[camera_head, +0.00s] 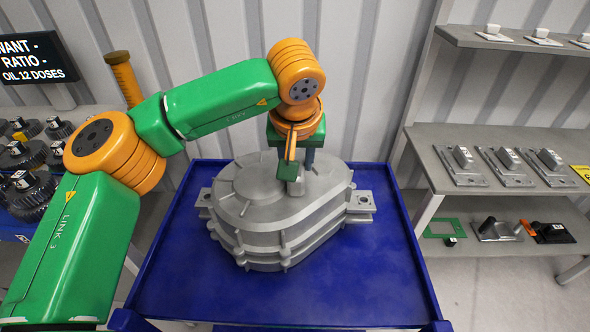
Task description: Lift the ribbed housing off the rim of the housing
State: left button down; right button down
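The grey metal ribbed housing (250,205) sits on top of the lower housing (262,262), and the two look stacked, with no clear gap between them. The lower housing stands on the blue cart top. My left arm comes in from the left and bends down over the ribbed housing. My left gripper (290,172) points down at a small grey raised block (296,187) on the ribbed housing's top, towards its right side. The fingers overlap the block in this view, and their gap is hidden. My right gripper is not in view.
The blue cart top (370,285) has free room in front of and beside the housings. At right, a grey shelf (450,150) holds several metal plates with blocks. At left, dark gears (30,190) lie on a bench under a black sign (35,58).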

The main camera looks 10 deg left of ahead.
pick_arm(q)
jog(key=s+d+r+p, duration=0.1)
jog(key=s+d+r, duration=0.7)
jog(key=d+r, duration=0.3)
jog(key=shift+d+r, duration=0.3)
notch_tip(320, 180, up, 6)
jog(key=p, duration=0.6)
jog(key=shift+f+p, duration=0.25)
jog(key=shift+p, duration=0.05)
dwell(0.3)
dwell(0.4)
